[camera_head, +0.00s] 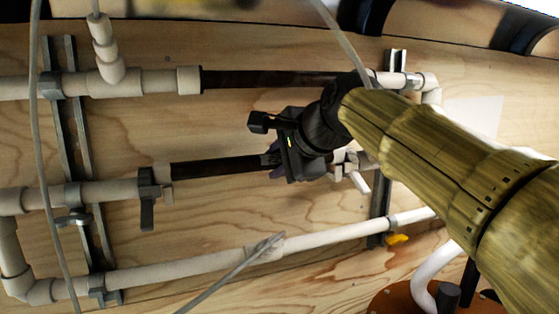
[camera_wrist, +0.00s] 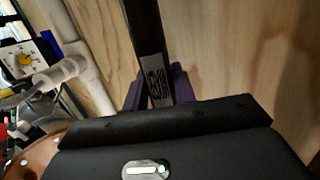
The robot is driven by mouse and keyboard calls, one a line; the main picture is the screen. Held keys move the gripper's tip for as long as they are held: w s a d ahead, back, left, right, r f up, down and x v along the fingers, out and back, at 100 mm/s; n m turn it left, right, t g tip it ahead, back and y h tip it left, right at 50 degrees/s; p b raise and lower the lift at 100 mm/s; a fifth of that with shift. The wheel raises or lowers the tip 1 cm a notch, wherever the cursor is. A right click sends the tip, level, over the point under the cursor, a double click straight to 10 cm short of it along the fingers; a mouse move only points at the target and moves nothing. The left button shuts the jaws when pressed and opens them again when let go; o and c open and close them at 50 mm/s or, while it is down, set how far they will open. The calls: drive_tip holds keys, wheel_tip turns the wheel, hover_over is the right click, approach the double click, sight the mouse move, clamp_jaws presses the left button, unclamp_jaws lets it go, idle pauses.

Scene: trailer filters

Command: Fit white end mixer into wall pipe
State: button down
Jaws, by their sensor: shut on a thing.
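A dark mixer tube (camera_head: 220,166) lies along the middle pipe run on the wall. Its left end meets, or nearly meets, a pale collar by a black-handled valve (camera_head: 148,196); I cannot tell if it is seated. My gripper (camera_head: 276,164) is shut on the right part of this tube, which hides its right end in the head view. In the wrist view the dark tube (camera_wrist: 147,35), with a grey printed label, runs between the purple fingers of my gripper (camera_wrist: 156,92). No white end on it can be made out.
Another dark tube (camera_head: 265,79) sits in the upper pipe run. A lower white pipe (camera_head: 180,267) slants below. Metal rails (camera_head: 68,130) and a right rail (camera_head: 380,205) hold the pipes. Thin grey hoses (camera_head: 38,160) hang in front. A white valve handle (camera_head: 359,182) is just right of my gripper.

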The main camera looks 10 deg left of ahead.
drive_tip(key=shift+f+b, duration=0.7)
drive_tip(key=shift+f, duration=0.25)
drive_tip(key=c, duration=1.1)
unclamp_jaws()
drive_tip(key=shift+o, duration=0.2)
drive_tip(key=shift+s+r, duration=0.1)
drive_tip(key=shift+d, duration=0.1)
drive_tip(key=shift+s+d+r, duration=0.25)
drive_tip(key=shift+d+r, duration=0.05)
drive_tip(key=b+v, duration=0.1)
drive_tip(key=v, duration=1.5)
drive_tip(key=shift+b, duration=0.4)
drive_tip(key=shift+s+r, duration=0.1)
drive_tip(key=shift+s, duration=0.05)
